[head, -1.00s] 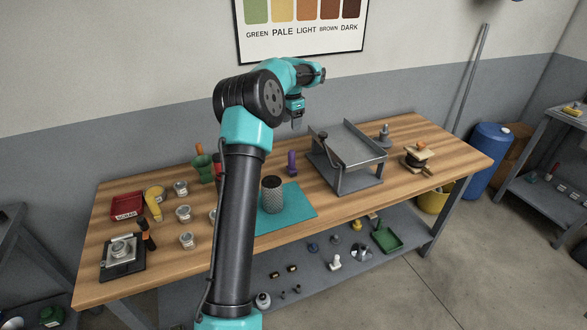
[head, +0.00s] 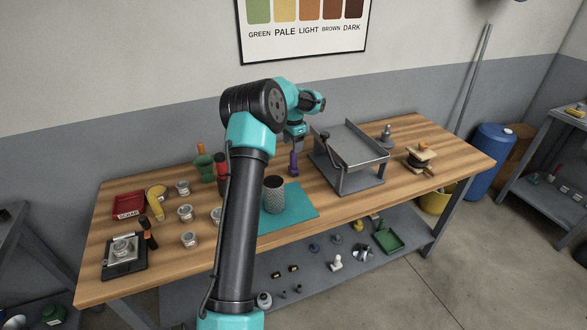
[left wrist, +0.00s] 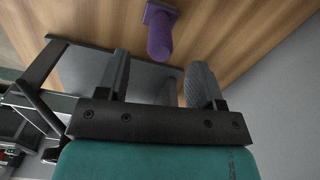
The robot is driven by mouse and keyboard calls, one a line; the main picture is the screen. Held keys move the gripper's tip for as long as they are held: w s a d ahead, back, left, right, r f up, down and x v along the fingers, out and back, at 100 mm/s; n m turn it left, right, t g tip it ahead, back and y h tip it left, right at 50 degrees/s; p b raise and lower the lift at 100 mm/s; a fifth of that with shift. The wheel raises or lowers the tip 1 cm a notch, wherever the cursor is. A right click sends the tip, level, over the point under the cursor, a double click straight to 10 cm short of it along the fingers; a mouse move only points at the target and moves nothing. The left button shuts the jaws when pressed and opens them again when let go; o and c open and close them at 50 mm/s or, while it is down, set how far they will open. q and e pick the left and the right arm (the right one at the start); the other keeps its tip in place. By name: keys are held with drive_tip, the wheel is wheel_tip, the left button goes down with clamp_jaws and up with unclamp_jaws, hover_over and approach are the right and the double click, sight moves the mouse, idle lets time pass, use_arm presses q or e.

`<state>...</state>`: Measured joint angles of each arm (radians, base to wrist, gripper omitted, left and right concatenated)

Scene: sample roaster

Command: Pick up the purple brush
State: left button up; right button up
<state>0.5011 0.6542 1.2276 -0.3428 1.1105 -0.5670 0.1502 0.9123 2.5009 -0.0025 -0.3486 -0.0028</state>
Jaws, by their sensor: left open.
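The purple brush (head: 294,166) stands upright on the wooden table, left of the grey metal tray stand. In the left wrist view the brush (left wrist: 161,38) shows its rounded end toward me and a wider purple base beyond. My left gripper (head: 295,146) is directly above the brush, pointing down. In the left wrist view its two fingers (left wrist: 160,78) are apart with nothing held, and the brush lies just beyond the gap between the fingertips. Whether the fingers overlap the brush's top is hard to tell. My right gripper is not in view.
The tray stand (head: 352,155) is close on the right. A mesh cup (head: 274,195) stands on a teal mat (head: 299,203) in front. A green cup (head: 205,168), several jars and a red tray (head: 129,204) are at left. A wooden-topped device (head: 421,158) stands at right.

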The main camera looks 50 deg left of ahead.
sight(294, 159)
use_arm(q)
drive_tip(key=shift+f, duration=1.3)
drive_tip(key=shift+f, duration=0.1)
drive_tip(key=shift+w+f, duration=0.15)
drive_tip(key=shift+f, duration=2.35)
drive_tip(key=shift+c, duration=0.2)
drive_tip(key=c, duration=1)
